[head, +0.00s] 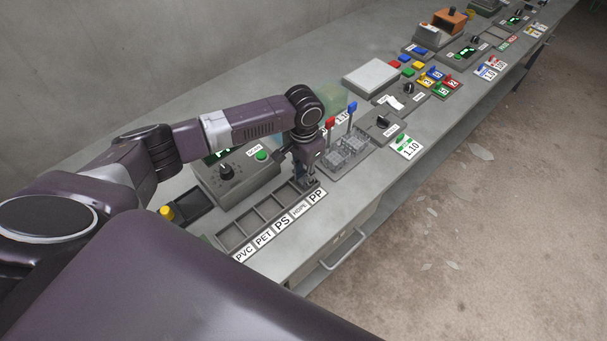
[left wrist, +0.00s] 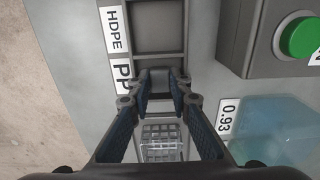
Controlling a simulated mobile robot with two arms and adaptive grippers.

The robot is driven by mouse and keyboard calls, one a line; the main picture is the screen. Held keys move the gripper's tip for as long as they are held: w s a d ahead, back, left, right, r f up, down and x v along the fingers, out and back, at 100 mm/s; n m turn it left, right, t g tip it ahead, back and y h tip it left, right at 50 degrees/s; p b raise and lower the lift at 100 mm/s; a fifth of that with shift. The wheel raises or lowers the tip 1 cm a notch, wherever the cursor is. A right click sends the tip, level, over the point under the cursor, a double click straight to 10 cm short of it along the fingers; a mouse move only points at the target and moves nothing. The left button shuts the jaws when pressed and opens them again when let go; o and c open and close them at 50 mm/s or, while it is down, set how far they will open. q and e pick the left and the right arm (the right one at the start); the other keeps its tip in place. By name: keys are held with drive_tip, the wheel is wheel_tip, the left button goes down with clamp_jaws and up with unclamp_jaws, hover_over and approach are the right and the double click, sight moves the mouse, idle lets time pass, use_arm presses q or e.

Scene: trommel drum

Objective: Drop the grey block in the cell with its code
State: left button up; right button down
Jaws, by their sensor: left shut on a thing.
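The sorting tray (head: 232,238) is a row of open cells, with labels PVC, PET, PS, HDPE and PP along its front edge. The tray also shows in the left wrist view (left wrist: 158,57). My left gripper (head: 309,184) points down at the PP end of the row. In the left wrist view its fingertips (left wrist: 161,77) are beside the PP label (left wrist: 123,77), shut on a small grey block (left wrist: 160,80). The block is mostly hidden by the fingers, and I cannot tell how deep it sits in the cell. My right gripper is out of view.
A grey box with a black knob and green button (head: 261,155) stands behind the tray. Wire baskets (head: 350,146) with red and blue levers are to the right. A clear tank (left wrist: 270,130) sits near a 0.93 label (left wrist: 229,116). A drawer handle (head: 342,250) juts from the bench front.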

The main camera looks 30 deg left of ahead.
use_arm(q)
drive_tip(key=o, duration=0.5)
wheel_tip(320, 180, up, 13)
drive_tip(key=shift+r+b, duration=0.1)
drive_tip(key=shift+b, duration=0.65)
